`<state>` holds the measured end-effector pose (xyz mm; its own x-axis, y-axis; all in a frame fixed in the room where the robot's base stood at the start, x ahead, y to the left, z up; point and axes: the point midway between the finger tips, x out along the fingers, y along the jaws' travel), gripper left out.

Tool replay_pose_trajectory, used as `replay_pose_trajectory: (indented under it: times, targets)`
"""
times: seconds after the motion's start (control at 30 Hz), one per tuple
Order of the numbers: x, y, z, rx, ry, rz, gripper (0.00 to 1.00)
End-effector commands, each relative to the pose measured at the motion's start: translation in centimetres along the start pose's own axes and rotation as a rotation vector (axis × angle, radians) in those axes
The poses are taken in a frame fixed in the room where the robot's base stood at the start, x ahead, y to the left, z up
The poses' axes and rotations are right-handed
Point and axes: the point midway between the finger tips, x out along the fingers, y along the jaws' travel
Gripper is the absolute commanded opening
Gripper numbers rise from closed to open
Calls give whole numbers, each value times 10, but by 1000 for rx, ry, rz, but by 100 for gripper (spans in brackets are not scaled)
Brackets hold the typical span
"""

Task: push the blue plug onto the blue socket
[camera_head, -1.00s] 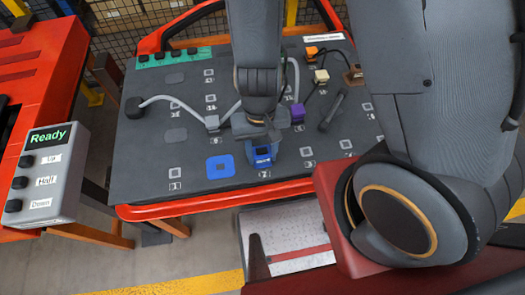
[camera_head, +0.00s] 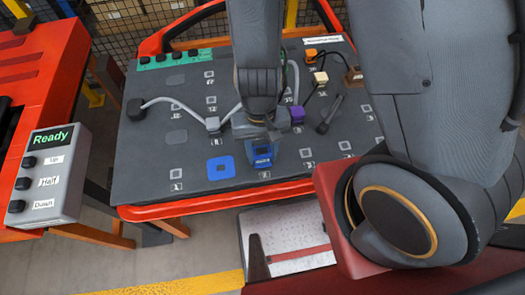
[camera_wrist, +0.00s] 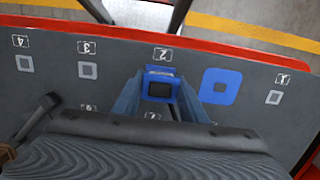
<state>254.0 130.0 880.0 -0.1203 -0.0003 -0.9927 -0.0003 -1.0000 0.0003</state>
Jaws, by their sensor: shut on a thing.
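The blue plug (camera_head: 262,156) is a small blue block near the front edge of the dark board. My gripper (camera_head: 261,138) is shut on it from above; in the wrist view the plug (camera_wrist: 159,86) sits between the two fingers (camera_wrist: 158,96). I cannot tell whether the plug touches the board.
The dark board (camera_head: 140,165) carries numbered square marks. A black handle-like piece (camera_head: 329,115) lies right. A grey button box (camera_head: 47,175) reading "Ready" stands left.

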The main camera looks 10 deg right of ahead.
Motion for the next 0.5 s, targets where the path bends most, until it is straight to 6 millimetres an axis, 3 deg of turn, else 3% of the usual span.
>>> replay_pose_trajectory:
  times: [0.5]
  targets:
    - [-24,0,4,-1,-1,0,0]
